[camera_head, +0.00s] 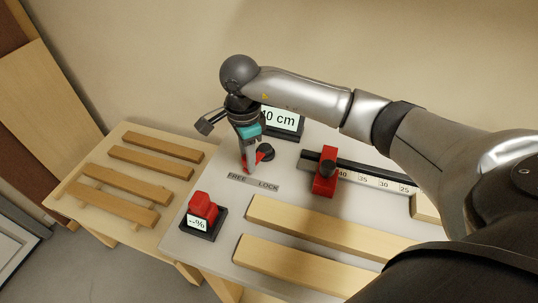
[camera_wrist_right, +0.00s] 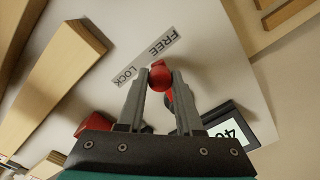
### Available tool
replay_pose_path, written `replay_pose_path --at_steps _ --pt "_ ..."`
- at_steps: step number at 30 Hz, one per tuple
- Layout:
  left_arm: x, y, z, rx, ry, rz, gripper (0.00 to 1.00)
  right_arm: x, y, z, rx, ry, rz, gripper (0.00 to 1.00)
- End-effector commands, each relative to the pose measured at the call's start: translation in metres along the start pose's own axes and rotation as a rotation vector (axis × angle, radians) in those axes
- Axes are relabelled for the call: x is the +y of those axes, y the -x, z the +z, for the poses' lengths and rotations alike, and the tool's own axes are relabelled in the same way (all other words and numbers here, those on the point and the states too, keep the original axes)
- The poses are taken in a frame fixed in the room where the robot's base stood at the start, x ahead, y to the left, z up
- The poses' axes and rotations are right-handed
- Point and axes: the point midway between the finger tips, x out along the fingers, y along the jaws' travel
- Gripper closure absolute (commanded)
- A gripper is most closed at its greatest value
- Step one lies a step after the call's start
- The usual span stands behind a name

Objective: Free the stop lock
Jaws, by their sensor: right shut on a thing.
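The stop lock is a red lever (camera_head: 265,151) on a dark round base, behind the FREE / LOCK label (camera_head: 253,183) on the white bench. My right gripper (camera_head: 247,168) comes down onto it from above. In the right wrist view, the red knob of the lever (camera_wrist_right: 161,76) sits between the two fingertips of my right gripper (camera_wrist_right: 160,80), which are shut on it. The lever's base is mostly hidden by the fingers there. The label (camera_wrist_right: 145,56) lies just beyond the fingertips. The red stop (camera_head: 325,174) sits on the scale rail near the 40 mark. My left gripper is not in view.
A display reading 40 cm (camera_head: 283,121) stands behind the lever, partly hidden by my right gripper. A red block with a "--%" display (camera_head: 201,215) stands at the bench's front left. Wooden boards (camera_head: 320,230) lie at the front. A slatted side table (camera_head: 125,190) is at the left.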

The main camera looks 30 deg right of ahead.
Motion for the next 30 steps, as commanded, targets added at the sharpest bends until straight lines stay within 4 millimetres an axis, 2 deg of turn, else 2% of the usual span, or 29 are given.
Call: replay_pose_path --at_steps 10,21,30 --pt "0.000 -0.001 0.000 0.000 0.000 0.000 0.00 -0.001 0.000 0.002 -0.002 0.002 0.001 0.81" --pt "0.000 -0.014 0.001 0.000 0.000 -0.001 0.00 -0.018 -0.001 0.009 -0.002 0.003 0.001 0.81" --pt "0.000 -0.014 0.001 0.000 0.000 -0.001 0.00 -0.018 -0.001 0.009 -0.001 0.002 0.003 0.81"
